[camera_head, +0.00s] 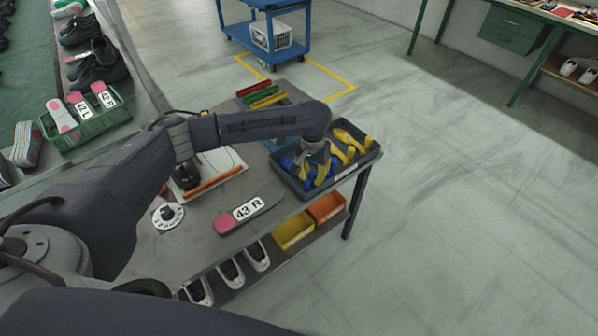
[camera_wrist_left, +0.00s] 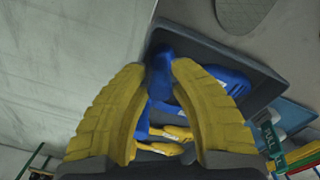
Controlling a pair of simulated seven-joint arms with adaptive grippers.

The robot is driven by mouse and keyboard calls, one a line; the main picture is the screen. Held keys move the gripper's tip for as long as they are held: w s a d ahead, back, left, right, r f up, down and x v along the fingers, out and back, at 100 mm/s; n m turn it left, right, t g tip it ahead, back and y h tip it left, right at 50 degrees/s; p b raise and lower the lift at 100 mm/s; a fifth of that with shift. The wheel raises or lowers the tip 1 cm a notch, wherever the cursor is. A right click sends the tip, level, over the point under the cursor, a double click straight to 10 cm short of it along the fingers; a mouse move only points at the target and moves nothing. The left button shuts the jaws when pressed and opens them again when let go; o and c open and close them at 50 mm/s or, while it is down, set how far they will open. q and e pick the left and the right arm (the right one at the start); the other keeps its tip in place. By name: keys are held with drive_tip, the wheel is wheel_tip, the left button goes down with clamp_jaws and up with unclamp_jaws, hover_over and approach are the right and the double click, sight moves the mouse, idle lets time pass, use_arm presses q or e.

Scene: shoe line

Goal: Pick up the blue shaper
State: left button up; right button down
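My left gripper (camera_head: 316,175) reaches down into a dark bin (camera_head: 285,179) of blue and yellow shapers at the table's right end. In the left wrist view its two yellow ribbed fingers (camera_wrist_left: 158,68) stand apart, open. A blue shaper (camera_wrist_left: 160,80) shows in the gap between the fingertips, close to the right one; I cannot tell whether they touch. More blue (camera_wrist_left: 232,80) shows behind the right finger, and yellow shapers (camera_wrist_left: 172,133) lie lower between the fingers. In the head view blue shapers (camera_head: 291,166) are partly hidden by the gripper. My right gripper is not in view.
A grey insole marked 43 R (camera_head: 247,212) and a white dial (camera_head: 168,215) lie on the table. Red, yellow and green items (camera_head: 262,96) lie behind the bin. Yellow (camera_head: 294,230) and orange (camera_head: 327,207) bins sit on the shelf below. The floor to the right is clear.

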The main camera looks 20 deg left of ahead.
use_arm(q)
clamp_jaws()
idle(0.3)
